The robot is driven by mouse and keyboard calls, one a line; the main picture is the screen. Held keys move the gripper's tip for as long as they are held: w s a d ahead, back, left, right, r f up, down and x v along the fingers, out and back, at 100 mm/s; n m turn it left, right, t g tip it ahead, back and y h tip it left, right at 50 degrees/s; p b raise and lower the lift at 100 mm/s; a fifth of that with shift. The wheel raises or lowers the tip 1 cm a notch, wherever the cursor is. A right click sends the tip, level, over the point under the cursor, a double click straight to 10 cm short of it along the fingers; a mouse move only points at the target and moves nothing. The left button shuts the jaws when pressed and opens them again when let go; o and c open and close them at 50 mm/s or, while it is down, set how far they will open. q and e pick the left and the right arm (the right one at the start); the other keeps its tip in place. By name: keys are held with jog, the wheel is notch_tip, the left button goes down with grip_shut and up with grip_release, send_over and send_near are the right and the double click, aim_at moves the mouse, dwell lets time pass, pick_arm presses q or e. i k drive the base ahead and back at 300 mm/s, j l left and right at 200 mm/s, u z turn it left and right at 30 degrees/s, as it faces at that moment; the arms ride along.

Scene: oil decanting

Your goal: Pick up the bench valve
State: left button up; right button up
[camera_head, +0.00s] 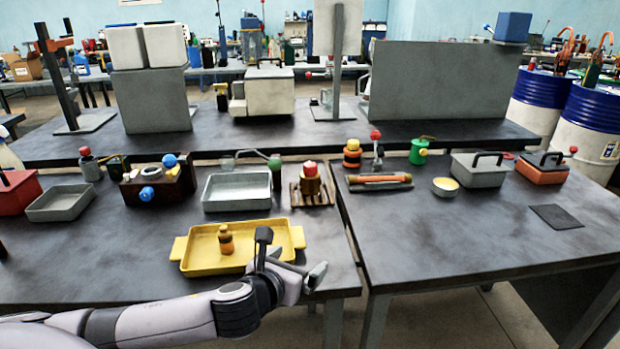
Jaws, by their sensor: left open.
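No single thing is clearly marked as the bench valve. A brown block (176,190) with blue knobs on its top and front looks valve-like and sits on the left bench. A small upright fitting (377,158) with a red ball-topped handle also looks valve-like and stands at the back of the right bench. I cannot tell which is meant. My left gripper (304,277) is open and empty over the front right of the left bench, beside the yellow tray and apart from both fittings. My right gripper is not in view.
A yellow tray (200,264) holds a small amber bottle (225,240). Behind it are a grey tray (237,205) and a red-topped brass piece (310,181) on a wooden stand.

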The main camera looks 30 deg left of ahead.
aim_at(309, 185)
jog(key=i+j, duration=0.75)
jog(key=j, duration=0.1)
